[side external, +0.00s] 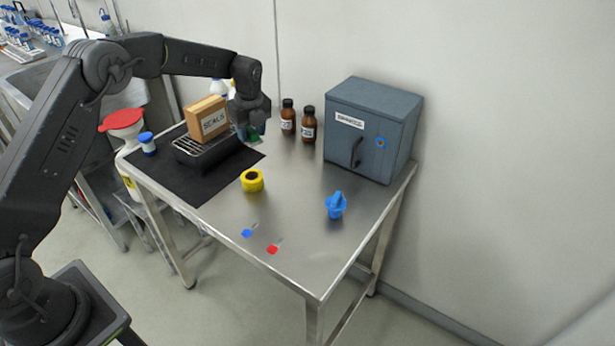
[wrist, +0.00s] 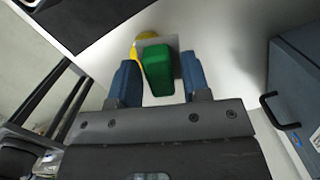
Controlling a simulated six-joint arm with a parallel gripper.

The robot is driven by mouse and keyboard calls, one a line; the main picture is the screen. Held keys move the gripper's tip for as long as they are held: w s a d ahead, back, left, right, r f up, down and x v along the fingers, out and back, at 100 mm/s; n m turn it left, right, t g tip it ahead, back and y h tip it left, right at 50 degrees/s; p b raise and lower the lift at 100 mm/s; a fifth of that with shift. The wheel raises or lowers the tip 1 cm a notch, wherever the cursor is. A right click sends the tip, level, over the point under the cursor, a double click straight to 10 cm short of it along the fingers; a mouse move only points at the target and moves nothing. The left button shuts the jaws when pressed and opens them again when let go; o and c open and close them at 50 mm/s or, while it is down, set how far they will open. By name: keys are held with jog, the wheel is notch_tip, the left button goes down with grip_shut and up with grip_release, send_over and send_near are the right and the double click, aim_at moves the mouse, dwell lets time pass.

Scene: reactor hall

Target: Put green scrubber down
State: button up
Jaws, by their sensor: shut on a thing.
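The green scrubber (wrist: 157,70) sits between the two blue fingers of my gripper (wrist: 160,82) in the wrist view. My gripper is shut on it. In the side view my gripper (side external: 253,127) is over the back part of the steel table, just right of the cardboard box and the black tray. Only a small green part of the scrubber (side external: 254,139) shows there, below the fingers. I cannot tell whether it touches the table.
A box labelled SEALS (side external: 207,121) stands on the black tray (side external: 205,151), on a dark mat (side external: 199,188). Brown bottles (side external: 307,124) and a grey cabinet (side external: 372,130) stand behind and right. Yellow tape (side external: 252,180) and a blue knobbed part (side external: 336,206) are in front. The front table surface is mostly clear.

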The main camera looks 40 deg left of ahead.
jog(key=w+d, duration=0.3)
send_over(307, 176)
jog(key=shift+m, duration=0.4)
notch_tip(307, 176, down, 7)
jog(key=shift+d+f, duration=0.1)
jog(key=shift+d, duration=0.05)
jog(key=shift+f, duration=2)
jog(key=shift+f, duration=0.1)
jog(key=o, duration=0.9)
notch_tip(307, 176, up, 12)
jog(key=d, duration=0.1)
jog(key=shift+s+d, duration=0.2)
jog(key=shift+s, duration=0.1)
